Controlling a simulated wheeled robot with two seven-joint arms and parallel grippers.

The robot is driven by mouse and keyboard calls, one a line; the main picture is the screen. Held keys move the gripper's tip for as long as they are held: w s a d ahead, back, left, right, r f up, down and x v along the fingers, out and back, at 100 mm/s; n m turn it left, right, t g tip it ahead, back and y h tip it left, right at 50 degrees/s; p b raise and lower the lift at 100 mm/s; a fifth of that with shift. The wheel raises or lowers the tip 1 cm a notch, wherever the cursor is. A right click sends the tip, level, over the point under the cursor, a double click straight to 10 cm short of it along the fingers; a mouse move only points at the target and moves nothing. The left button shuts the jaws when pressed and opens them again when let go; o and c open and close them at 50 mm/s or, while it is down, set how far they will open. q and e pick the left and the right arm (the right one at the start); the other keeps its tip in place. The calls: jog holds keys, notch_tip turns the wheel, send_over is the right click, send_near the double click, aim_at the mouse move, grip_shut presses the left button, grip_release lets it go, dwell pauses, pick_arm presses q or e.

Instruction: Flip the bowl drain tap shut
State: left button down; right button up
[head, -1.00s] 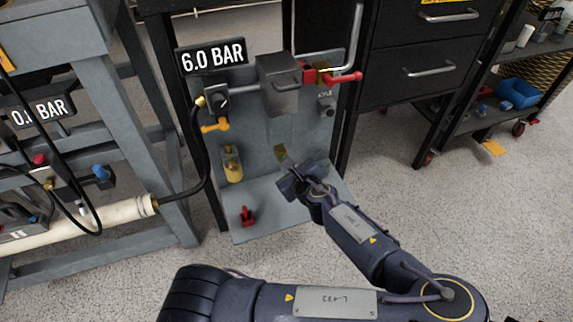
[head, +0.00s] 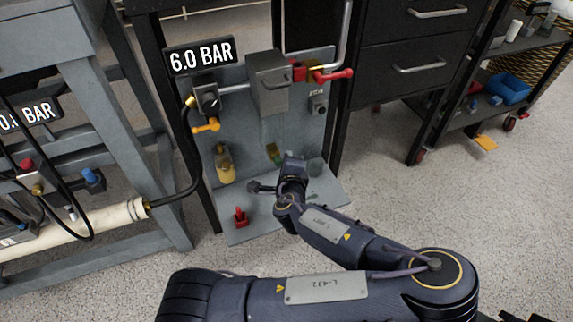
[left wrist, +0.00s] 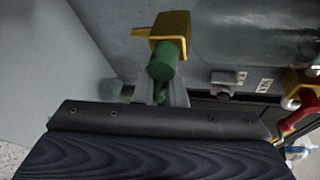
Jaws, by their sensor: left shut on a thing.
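A yellow fitting (head: 270,147) with a green cylinder (head: 276,155) is on the grey panel, below the grey box. It seems to be the bowl drain tap. In the left wrist view the yellow block (left wrist: 172,24) and green cylinder (left wrist: 162,62) are just beyond the fingers. My left gripper (left wrist: 160,98) has its pale fingertips around a small green part under the cylinder. In the head view my left gripper (head: 291,165) is just below the fitting, its fingers mostly hidden. A dark knobbed piece (head: 255,187) shows beside it. My right gripper is out of view.
A yellow bowl (head: 224,165) and an orange tap (head: 206,125) are on the panel's left. A red piece (head: 240,217) stands on the grey base plate (head: 262,228). A red lever (head: 335,75) is at upper right, also in the left wrist view (left wrist: 302,114).

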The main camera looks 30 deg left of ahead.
pick_arm(q)
jog(key=shift+r+n+t+b, duration=0.2)
jog(key=shift+n+t+b, duration=0.15)
jog(key=shift+n, duration=0.3)
jog(key=shift+r+n+t+b, duration=0.2)
jog(key=shift+n+t+b, duration=0.15)
jog(key=shift+n, duration=0.3)
jog(key=shift+d+h, duration=0.1)
jog(key=shift+h, duration=0.2)
jog(key=c, duration=1.5)
grip_release()
jog(key=shift+r, duration=0.1)
jog(key=p+v, duration=0.2)
jog(key=v, duration=0.5)
jog(key=shift+s+d, duration=0.15)
jog(key=shift+s, duration=0.2)
